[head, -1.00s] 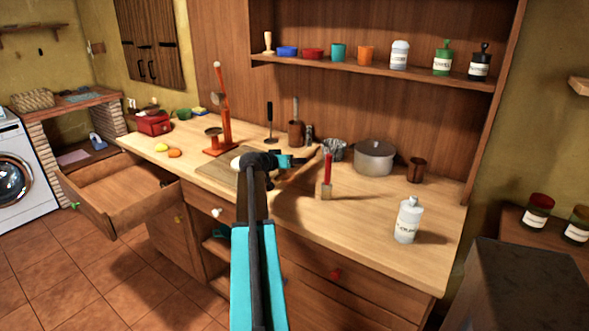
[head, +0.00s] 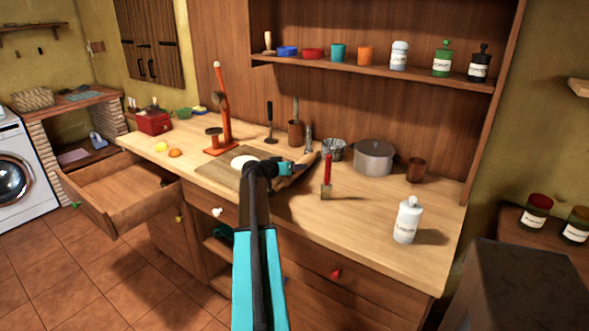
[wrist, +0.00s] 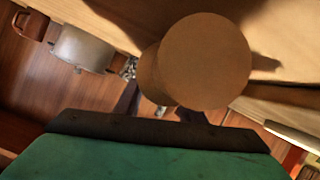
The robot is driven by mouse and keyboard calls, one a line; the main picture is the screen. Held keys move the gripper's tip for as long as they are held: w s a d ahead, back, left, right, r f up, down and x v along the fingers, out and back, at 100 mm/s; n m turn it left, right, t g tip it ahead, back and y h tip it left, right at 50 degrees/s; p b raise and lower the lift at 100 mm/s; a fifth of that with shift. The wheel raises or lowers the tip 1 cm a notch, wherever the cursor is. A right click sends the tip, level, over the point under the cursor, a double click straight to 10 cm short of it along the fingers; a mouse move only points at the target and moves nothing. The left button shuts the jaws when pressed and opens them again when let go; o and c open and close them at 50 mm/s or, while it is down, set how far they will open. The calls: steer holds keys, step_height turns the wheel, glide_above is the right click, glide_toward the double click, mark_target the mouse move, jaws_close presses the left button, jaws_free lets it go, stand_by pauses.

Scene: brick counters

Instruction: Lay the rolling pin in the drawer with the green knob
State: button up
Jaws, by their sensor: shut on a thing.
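My gripper (head: 292,169) is shut on the wooden rolling pin (head: 303,174), above the counter near the cutting board. In the wrist view the round end of the rolling pin (wrist: 205,60) fills the upper middle, close to the camera. Much of the pin is hidden behind my arm in the head view. The drawer with the green knob (head: 88,209) is pulled out at the left end of the counter, far left of my gripper. Its green knob (head: 76,205) is on its front. The inside of the drawer looks empty.
A red-handled brush (head: 326,182) stands just right of the pin. A cutting board (head: 220,166) lies under my arm's left side. An orange upright stand (head: 223,115) rises between my gripper and the drawer. A pot (head: 374,158) and white bottle (head: 407,222) stand at right.

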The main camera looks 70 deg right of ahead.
steer(key=shift+f, duration=0.2)
stand_by(0.3)
steer(key=o, duration=1.3)
steer(key=shift+o, duration=0.2)
steer(key=shift+r, duration=0.15)
steer(key=b+v, duration=0.2)
steer(key=v, duration=1)
